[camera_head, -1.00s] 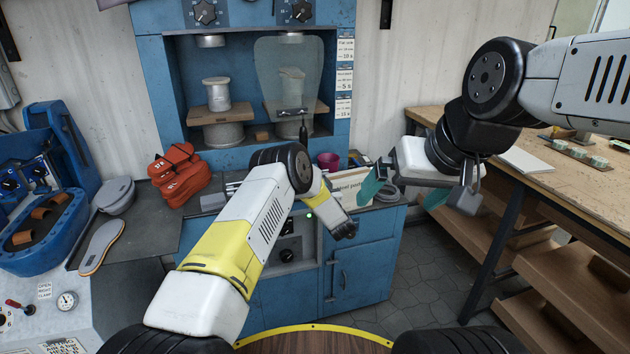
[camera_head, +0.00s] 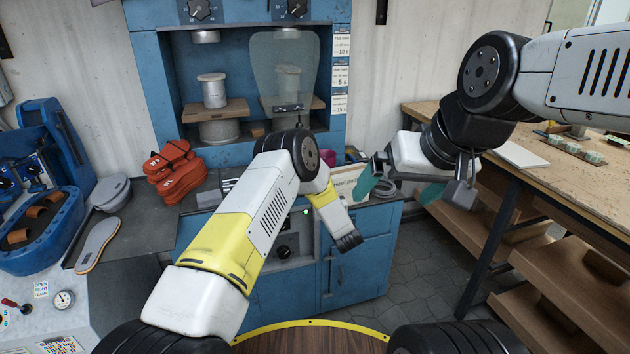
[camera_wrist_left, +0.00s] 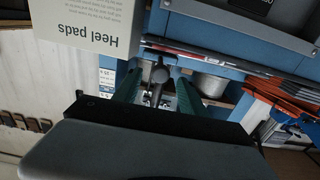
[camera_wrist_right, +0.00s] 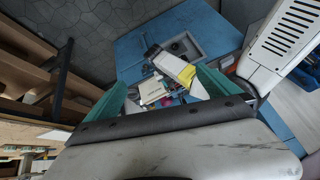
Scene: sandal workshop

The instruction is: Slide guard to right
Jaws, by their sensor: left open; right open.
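The guard (camera_head: 284,75) is a clear, pale panel hanging in front of the right-hand station of the blue press. My right gripper (camera_head: 396,191) is open and empty, right of the cabinet front.
The press (camera_head: 145,75) holds a spool (camera_head: 213,90) at its left station. Red sandals (camera_head: 175,172) and a grey sole (camera_head: 97,245) lie on the left-hand bench. A heel pads box (camera_wrist_left: 90,30) is close to my left gripper. A wooden workbench (camera_head: 480,125) stands at right.

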